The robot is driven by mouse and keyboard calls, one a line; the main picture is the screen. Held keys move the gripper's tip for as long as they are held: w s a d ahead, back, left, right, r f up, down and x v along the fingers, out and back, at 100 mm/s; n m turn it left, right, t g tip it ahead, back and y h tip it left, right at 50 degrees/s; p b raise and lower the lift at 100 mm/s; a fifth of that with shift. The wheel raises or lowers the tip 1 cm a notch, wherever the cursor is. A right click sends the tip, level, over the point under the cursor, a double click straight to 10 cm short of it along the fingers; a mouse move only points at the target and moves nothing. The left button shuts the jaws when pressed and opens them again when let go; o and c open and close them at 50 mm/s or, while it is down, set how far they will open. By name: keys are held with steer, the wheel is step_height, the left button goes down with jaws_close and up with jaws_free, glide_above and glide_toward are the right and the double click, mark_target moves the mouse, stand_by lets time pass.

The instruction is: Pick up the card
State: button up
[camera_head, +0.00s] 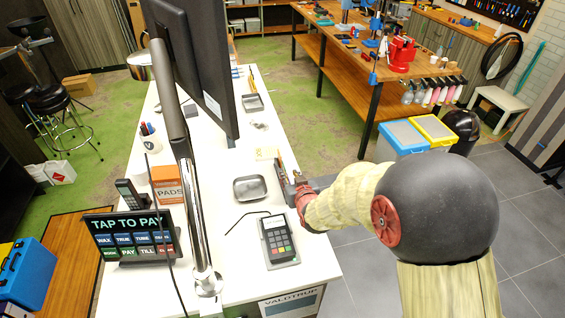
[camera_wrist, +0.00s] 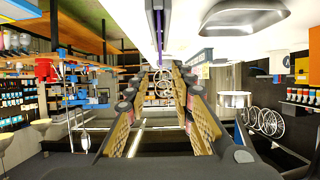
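My gripper (camera_head: 286,176) is at the right edge of the white counter (camera_head: 222,222), beside the grey metal tray (camera_head: 250,189). In the wrist view my gripper (camera_wrist: 161,88) has its two padded fingers apart, with a clear gap between them. A thin dark purple strip (camera_wrist: 158,28) shows upright beyond the fingertips, in line with the gap and apart from both fingers. It may be the card seen edge-on, but I cannot tell for sure. No card is clearly seen in the head view, where my gripper may hide it.
A card terminal (camera_head: 278,240) lies on the counter nearer me. A monitor (camera_head: 205,65), a metal post and a "TAP TO PAY" screen (camera_head: 131,236) stand to the left. Open floor is right of the counter.

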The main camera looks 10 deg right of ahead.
mark_target(284, 167)
steer(key=shift+p+x, duration=0.6)
steer(key=shift+x, duration=3.7)
steer(key=shift+a+r, duration=0.1)
steer(key=shift+c, duration=1.2)
steer(key=c, duration=0.4)
